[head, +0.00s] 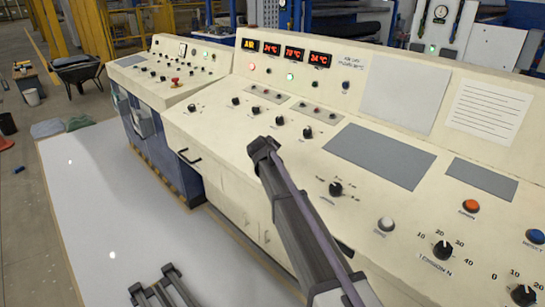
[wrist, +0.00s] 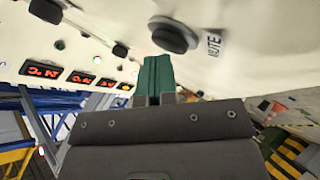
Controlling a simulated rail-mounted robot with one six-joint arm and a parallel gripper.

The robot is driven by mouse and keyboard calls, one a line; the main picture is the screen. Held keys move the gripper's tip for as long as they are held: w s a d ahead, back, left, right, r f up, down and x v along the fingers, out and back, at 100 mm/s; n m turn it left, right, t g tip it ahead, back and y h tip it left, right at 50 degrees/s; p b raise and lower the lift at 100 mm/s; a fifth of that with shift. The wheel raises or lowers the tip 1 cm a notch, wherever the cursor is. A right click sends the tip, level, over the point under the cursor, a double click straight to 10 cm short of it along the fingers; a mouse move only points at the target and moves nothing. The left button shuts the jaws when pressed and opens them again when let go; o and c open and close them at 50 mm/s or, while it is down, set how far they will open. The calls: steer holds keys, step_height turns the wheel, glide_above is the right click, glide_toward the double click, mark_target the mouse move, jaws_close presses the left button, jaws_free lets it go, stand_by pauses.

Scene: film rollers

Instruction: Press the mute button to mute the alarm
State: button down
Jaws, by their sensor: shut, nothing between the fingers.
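In the wrist view a dark round button (wrist: 172,36) sits on the cream panel, with a short label (wrist: 213,46) beside it that looks like MUTE but is hard to read. My gripper (wrist: 154,62) is shut and empty, its green fingers pointing at the panel. The fingertips appear just below the button in that view; I cannot tell whether they touch the panel. In the head view my arm reaches up over the cream control console (head: 225,115). I cannot pick out the same button for certain there.
The console has several knobs, lit red displays (head: 295,52), a white button (head: 386,224), a red-orange button (head: 470,206) and a blue button (head: 535,237). The displays (wrist: 80,77) also show at the wrist view's left. The pale floor (head: 110,220) left of the console is mostly clear.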

steer(key=shift+s+a+r+p, duration=0.1)
steer(key=shift+r+p, duration=0.5)
steer(key=shift+r, duration=0.1)
steer(key=shift+r, duration=0.1)
steer(key=r+p, duration=0.3)
steer(key=s+r+p, duration=0.1)
steer(key=p, duration=0.1)
steer(key=shift+a+r, duration=0.4)
steer(key=shift+f, duration=0.1)
